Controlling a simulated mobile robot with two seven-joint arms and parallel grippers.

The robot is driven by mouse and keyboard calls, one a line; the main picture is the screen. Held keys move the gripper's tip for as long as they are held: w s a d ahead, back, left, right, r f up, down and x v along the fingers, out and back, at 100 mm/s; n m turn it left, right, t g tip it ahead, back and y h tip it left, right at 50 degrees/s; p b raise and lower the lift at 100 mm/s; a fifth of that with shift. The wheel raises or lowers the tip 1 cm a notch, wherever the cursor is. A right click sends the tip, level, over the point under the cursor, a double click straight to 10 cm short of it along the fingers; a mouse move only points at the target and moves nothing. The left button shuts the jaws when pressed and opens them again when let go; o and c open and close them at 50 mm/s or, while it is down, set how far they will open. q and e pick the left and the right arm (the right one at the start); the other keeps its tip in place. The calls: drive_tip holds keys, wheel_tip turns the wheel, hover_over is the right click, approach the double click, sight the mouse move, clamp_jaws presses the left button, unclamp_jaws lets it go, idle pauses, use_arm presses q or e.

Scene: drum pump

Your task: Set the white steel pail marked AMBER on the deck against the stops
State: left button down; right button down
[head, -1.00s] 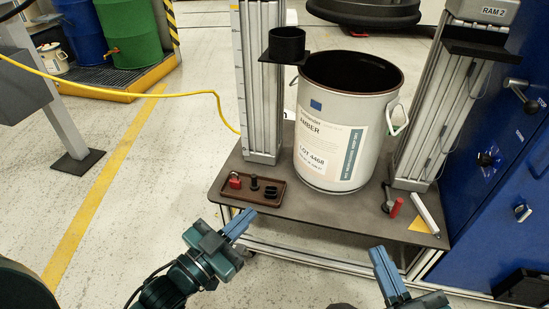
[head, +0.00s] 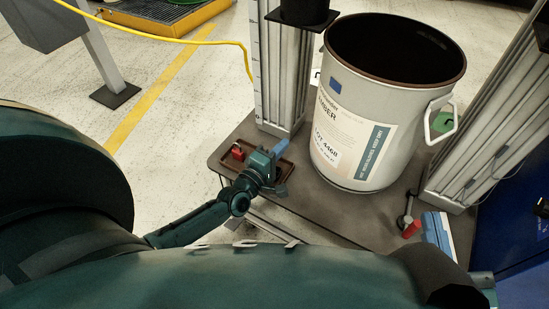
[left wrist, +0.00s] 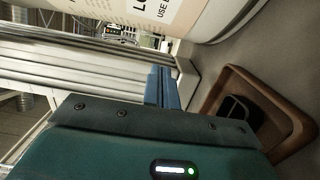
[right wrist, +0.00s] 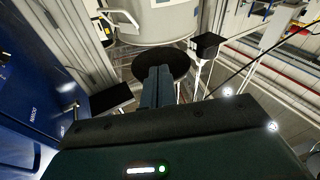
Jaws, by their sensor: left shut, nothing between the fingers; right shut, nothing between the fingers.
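The white steel pail marked AMBER (head: 345,75) stands upright and open on the grey deck (head: 330,215), between two metal columns. A wire handle hangs on its right side. Its lower part also shows in the left wrist view (left wrist: 215,15). I cannot make out the stops or whether the pail touches them. My left gripper (head: 281,146) is shut and empty, over the brown tray at the pail's left front. My right gripper (head: 434,222) is shut and empty, low at the deck's right front, apart from the pail.
A red-handled lever (head: 411,228) is at the deck's right front, close to my right gripper. Columns rise left (head: 278,75) and right (head: 490,130). A black cup (head: 303,8) overhangs the deck.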

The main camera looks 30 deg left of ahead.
use_arm(q)
drive_tip(key=w, duration=0.2)
drive_tip(key=w+b, duration=0.1)
drive_tip(key=w, duration=0.1)
drive_tip(key=shift+d+f, duration=0.15)
drive_tip(key=shift+d, duration=0.1)
drive_tip(key=shift+w+d, duration=0.7)
drive_tip(key=shift+d, duration=0.35)
drive_tip(key=shift+w+d, duration=0.4)
drive_tip(key=shift+d, duration=0.15)
use_arm(e)
drive_tip(key=shift+w+a+r+y, duration=0.15)
drive_tip(key=shift+r+y, duration=0.25)
drive_tip(key=shift+r, duration=0.05)
